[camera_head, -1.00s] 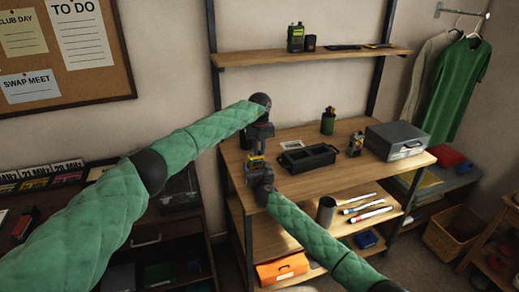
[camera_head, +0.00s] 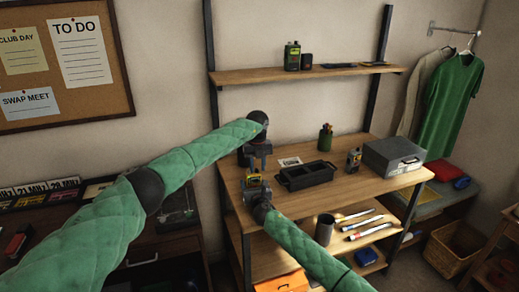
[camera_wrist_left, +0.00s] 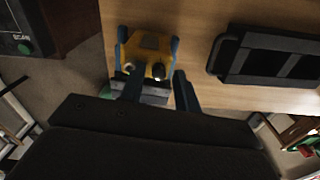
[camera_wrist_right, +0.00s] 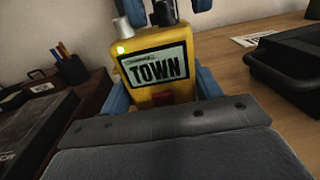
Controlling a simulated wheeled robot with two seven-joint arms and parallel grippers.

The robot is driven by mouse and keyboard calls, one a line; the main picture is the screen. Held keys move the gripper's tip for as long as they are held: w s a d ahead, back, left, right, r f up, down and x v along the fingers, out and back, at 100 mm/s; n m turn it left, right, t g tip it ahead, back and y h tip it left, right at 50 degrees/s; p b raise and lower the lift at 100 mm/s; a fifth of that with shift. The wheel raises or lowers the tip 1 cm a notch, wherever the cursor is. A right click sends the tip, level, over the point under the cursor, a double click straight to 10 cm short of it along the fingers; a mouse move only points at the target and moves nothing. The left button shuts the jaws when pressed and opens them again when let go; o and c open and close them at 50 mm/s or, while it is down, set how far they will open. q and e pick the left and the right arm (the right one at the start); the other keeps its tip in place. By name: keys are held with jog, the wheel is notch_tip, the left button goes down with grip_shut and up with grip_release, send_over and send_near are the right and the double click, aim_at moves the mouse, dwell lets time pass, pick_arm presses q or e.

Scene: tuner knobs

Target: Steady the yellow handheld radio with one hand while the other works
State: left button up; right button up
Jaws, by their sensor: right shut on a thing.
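The yellow handheld radio (camera_head: 254,181) stands near the left end of the wooden bench. In the right wrist view its screen (camera_wrist_right: 157,69) reads "TOWN", a small yellow light glows, and a silver knob (camera_wrist_right: 122,28) and a black knob (camera_wrist_right: 165,12) stand on top. My right gripper (camera_wrist_right: 162,92) is shut on the radio's body, one blue finger on each side. My left gripper (camera_wrist_left: 160,88) is above the radio's top, its fingers apart on either side of the black knob (camera_wrist_left: 158,71). Whether a finger touches the knob is unclear.
A black open tray (camera_head: 305,175) lies right of the radio. Another handheld (camera_head: 354,161), a green pen cup (camera_head: 325,138) and a grey case (camera_head: 394,156) stand further right. A shelf (camera_head: 310,76) hangs above. The bench's front right top is bare.

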pick_arm(q)
jog(key=m, duration=0.4)
jog(key=shift+a, duration=0.2)
pick_arm(e)
jog(key=shift+d, duration=0.2)
pick_arm(q)
jog(key=m, duration=0.4)
jog(key=shift+f, duration=0.1)
pick_arm(e)
jog(key=shift+f, duration=0.1)
jog(key=shift+a, duration=0.1)
pick_arm(q)
notch_tip(320, 180, up, 18)
jog(key=d+m+t+h, duration=0.2)
jog(key=m, duration=0.6)
jog(key=shift+d+r+m+t, duration=0.25)
jog(key=shift+m+t, duration=0.05)
jog(key=shift+w, duration=0.1)
